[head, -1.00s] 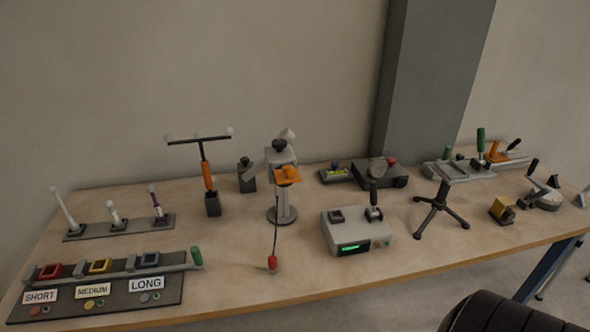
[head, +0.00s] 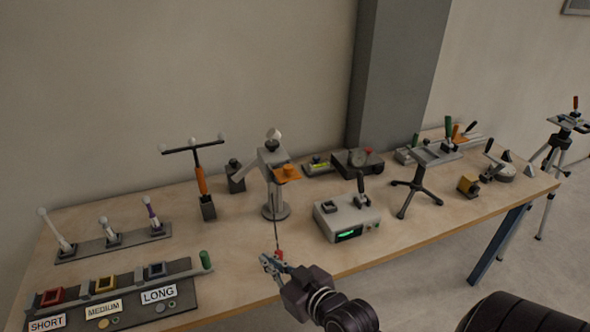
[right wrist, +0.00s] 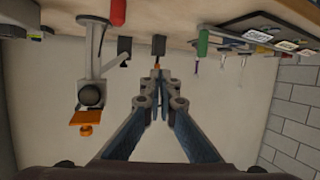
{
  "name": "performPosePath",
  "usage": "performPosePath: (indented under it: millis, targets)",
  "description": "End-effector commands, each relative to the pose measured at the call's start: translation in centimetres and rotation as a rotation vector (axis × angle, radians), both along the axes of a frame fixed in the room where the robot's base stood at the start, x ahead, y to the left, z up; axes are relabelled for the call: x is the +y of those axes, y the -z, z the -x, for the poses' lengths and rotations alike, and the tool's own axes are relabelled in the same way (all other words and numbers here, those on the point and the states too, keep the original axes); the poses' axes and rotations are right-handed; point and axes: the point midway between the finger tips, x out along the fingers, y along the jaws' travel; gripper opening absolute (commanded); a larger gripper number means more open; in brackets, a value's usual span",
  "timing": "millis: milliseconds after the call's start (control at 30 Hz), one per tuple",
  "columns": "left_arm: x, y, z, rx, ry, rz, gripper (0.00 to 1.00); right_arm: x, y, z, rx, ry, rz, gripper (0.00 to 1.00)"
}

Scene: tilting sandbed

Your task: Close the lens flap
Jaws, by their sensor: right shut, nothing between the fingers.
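The grey device on a round-based stand (head: 275,184) is in the middle of the table in the head view. An orange flap (head: 287,172) sticks out from its right side; I cannot tell its exact angle. In the right wrist view, which is upside down, the orange flap (right wrist: 86,117) is at left, close to a dark round knob (right wrist: 91,95).
A grey box with a green display (head: 347,218) stands right of the device. At left are a board labelled SHORT, MEDIUM, LONG (head: 182,305) and a rack of rods (head: 112,241). A T-handled tool (head: 201,180) stands behind.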

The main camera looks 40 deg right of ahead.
Motion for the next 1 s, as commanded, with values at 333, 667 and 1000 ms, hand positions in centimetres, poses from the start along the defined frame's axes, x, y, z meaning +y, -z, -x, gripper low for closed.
performPosePath:
  millis: [333, 667, 1000]
  targets:
    - [-0.5, -0.2, 0.5, 0.006, 0.001, 0.006, 0.40, -9.2, -14.2, -1.4, -0.530, 0.249, 0.019, 0.00]
    - [0.0, -1.1, 0.5, 0.007, 0.002, 0.000, 0.40, -11.2, -17.0, -2.6, -0.608, 0.298, 0.029, 0.00]
    - [0.0, -3.6, 0.4, 0.006, 0.002, 0.000, 0.40, -12.7, -19.0, -9.1, -0.606, 0.296, 0.029, 0.00]
